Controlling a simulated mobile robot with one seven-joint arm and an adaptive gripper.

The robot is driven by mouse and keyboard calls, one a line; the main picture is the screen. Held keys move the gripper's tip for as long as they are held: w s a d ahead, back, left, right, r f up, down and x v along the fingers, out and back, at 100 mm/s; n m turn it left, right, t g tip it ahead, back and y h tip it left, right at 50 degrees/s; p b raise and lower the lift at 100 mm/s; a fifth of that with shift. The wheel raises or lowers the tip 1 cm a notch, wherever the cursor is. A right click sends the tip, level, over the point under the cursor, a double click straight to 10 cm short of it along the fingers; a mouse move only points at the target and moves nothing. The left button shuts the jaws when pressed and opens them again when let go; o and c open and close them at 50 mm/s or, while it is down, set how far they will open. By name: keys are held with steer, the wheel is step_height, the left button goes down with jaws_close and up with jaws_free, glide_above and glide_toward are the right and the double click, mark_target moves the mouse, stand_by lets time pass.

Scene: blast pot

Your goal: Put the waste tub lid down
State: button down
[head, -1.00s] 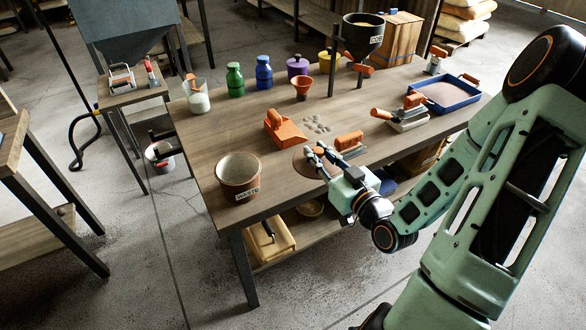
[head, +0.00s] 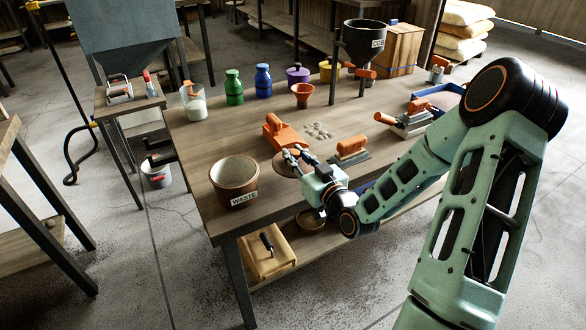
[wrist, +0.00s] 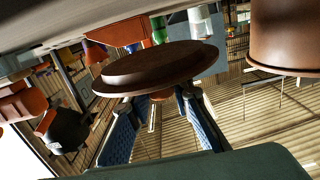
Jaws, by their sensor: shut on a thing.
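The waste tub lid (head: 283,170) is a round brown disc just left of and below my fingers in the head view. In the wrist view the lid (wrist: 160,72) shows large beyond my fingertips. My gripper (head: 291,156) is shut on the lid, and its fingers (wrist: 165,100) meet at the small knob. I cannot tell whether the lid touches the table. The brown waste tub (head: 234,180), labelled WASTE, stands open near the table's front left corner. It also shows at the upper right of the wrist view (wrist: 286,38). The lid is right of the tub, apart from it.
The wooden table (head: 222,142) has clear room behind the tub. An orange-handled brush (head: 351,150) lies right of my gripper.

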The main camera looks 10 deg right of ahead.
steer(key=shift+w+a+f, duration=0.1)
steer(key=shift+w+f, duration=0.1)
steer(key=shift+f, duration=0.05)
steer(key=shift+w+a+f+b, duration=0.1)
steer(key=shift+f+b, duration=0.1)
steer(key=shift+f, duration=0.45)
steer(key=shift+w+d+f+b, duration=0.1)
steer(key=shift+f+b, duration=0.15)
steer(key=shift+f, duration=0.35)
steer(key=shift+w+a+f+b, duration=0.1)
steer(key=shift+f+b, duration=0.1)
steer(key=shift+f, duration=0.45)
steer(key=shift+f, duration=0.1)
steer(key=shift+f+b, duration=0.15)
steer(key=shift+b, duration=0.15)
steer(key=c, duration=1.7)
jaws_free()
steer(key=shift+c, duration=0.2)
steer(key=shift+r, duration=0.25)
steer(key=shift+s+p, duration=0.2)
steer(key=shift+p, duration=0.2)
steer(key=v, duration=1.1)
steer(key=shift+s+p, duration=0.35)
